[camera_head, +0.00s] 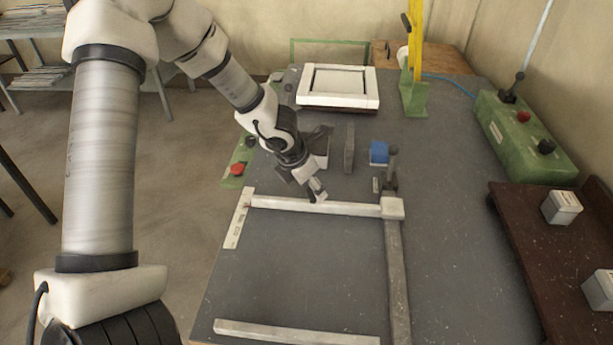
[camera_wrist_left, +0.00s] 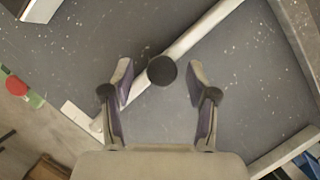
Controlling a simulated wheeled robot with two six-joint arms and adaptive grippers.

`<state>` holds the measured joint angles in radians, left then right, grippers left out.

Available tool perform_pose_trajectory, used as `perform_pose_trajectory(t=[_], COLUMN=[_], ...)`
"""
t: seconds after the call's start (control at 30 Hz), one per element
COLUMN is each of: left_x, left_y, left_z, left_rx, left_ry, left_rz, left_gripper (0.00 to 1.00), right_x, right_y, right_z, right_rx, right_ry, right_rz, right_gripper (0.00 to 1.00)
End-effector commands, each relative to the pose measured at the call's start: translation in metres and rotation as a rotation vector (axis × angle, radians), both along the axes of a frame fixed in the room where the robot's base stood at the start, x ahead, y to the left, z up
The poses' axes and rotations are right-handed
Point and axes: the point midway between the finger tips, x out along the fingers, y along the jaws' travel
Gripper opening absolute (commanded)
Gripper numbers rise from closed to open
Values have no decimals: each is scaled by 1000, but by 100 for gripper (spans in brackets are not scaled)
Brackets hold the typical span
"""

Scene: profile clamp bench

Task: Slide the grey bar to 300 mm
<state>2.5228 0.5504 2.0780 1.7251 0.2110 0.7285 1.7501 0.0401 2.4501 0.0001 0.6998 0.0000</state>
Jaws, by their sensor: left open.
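The grey bar (camera_head: 350,208) lies across the bench, between a pale scale strip (camera_head: 237,222) at its left end and a light clamp block (camera_head: 393,207) at its right end. In the wrist view, the bar (camera_wrist_left: 205,35) runs diagonally past a round dark knob (camera_wrist_left: 161,71). My left gripper (camera_head: 316,192) is low over the bar, nearer its left end. In the wrist view, the left gripper (camera_wrist_left: 160,92) is open, with the knob between its fingertips; I cannot tell whether they touch. In the head view, the gripper hides the knob. The right gripper is out of view.
A second pale bar (camera_head: 295,333) lies at the front. A grey rail (camera_head: 398,280) runs forward from the clamp block. Bare bench lies between the two bars.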

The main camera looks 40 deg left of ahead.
Motion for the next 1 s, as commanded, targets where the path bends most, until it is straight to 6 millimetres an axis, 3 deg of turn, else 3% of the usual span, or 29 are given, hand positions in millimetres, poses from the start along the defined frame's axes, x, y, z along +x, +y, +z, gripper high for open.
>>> perform_pose_trajectory(t=[0.3,0.43,0.6,1.0], left_x=[-26,-35,-40,-40], left_y=[6,9,9,10], left_z=[71,93,101,101], left_rx=[-6,-4,-5,-4], left_ry=[-5,-1,3,3], left_rz=[0,-2,-3,-3], left_gripper=[58,58,58,58], right_x=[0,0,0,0], right_y=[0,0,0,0], right_z=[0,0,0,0], right_rx=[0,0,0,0], right_ry=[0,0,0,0], right_rz=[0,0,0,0], right_gripper=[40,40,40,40])
